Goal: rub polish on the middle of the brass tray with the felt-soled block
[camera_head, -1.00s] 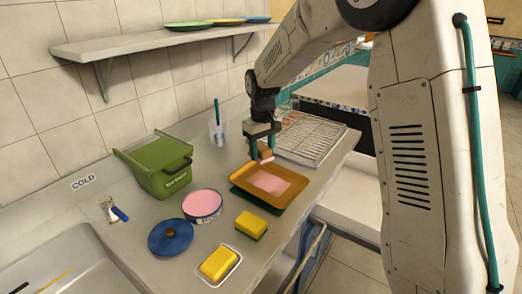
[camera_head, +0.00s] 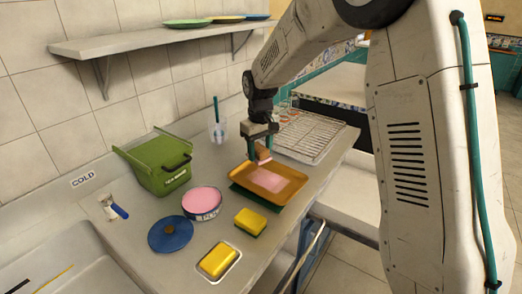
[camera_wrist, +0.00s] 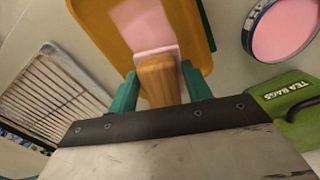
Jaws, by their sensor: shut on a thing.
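The brass tray (camera_head: 292,193) lies on the counter on a dark green mat (camera_head: 252,202). A pale pink patch of polish (camera_head: 268,181) covers its middle and also shows in the wrist view (camera_wrist: 139,20). My gripper (camera_head: 261,155) is above the tray's far edge, shut on the wooden block (camera_wrist: 158,80). The block's pinkish sole (camera_wrist: 156,51) overlaps the near end of the pink patch in the wrist view. I cannot tell whether the sole touches the tray. A round tin of pink polish (camera_head: 202,202) stands open left of the tray.
A wire rack (camera_head: 312,138) lies behind the tray. A green tea-bag box (camera_head: 160,165), a clear cup with a brush (camera_head: 217,132), a blue lid (camera_head: 170,234), yellow sponge (camera_head: 250,221) and yellow block in a dish (camera_head: 218,260) stand to the left and front. A shelf (camera_head: 150,42) hangs above.

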